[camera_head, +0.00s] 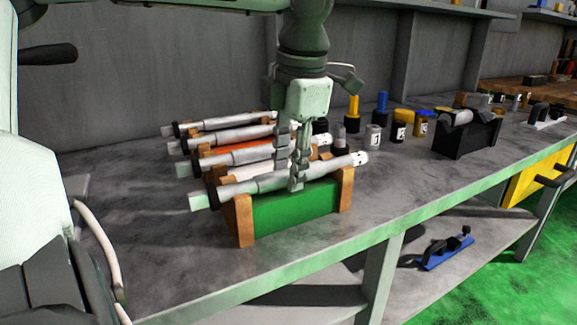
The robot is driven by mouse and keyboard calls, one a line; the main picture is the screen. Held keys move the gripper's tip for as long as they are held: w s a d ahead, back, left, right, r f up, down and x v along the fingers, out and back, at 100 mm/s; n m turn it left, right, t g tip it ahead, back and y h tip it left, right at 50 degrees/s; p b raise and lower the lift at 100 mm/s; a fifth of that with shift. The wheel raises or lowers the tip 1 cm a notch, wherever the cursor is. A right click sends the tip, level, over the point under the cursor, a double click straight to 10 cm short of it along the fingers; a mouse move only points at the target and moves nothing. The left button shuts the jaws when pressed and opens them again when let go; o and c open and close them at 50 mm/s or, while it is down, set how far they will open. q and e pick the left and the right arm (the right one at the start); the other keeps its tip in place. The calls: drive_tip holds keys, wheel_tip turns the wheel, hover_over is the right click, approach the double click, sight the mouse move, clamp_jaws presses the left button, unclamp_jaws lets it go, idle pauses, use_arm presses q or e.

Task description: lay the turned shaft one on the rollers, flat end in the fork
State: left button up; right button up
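Several pale stepped shafts lie side by side in a rack with wooden end supports and a green front panel (295,210). The nearest shaft (245,186) spans the front supports, with dark marks on its right end and a dark collar near its left end. My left gripper (294,178) points down at this shaft's middle, one finger in front of it and the other partly hidden behind. I cannot tell whether the fingers press on it. Which shaft is number one is not readable. My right gripper is not in view.
The rack stands on a grey metal bench (165,280) against a grey wall. Several small jars and bottles, including a white labelled jar (373,138), stand right of it. A black holder (467,136) is farther right. A blue tool (448,250) lies on the lower shelf.

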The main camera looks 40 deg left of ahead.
use_arm(q)
drive_tip(key=shift+o, duration=1.2)
drive_tip(key=shift+s+f, duration=0.1)
drive_tip(key=shift+f, duration=0.1)
drive_tip(key=v, duration=1.2)
drive_tip(key=shift+r, duration=0.15)
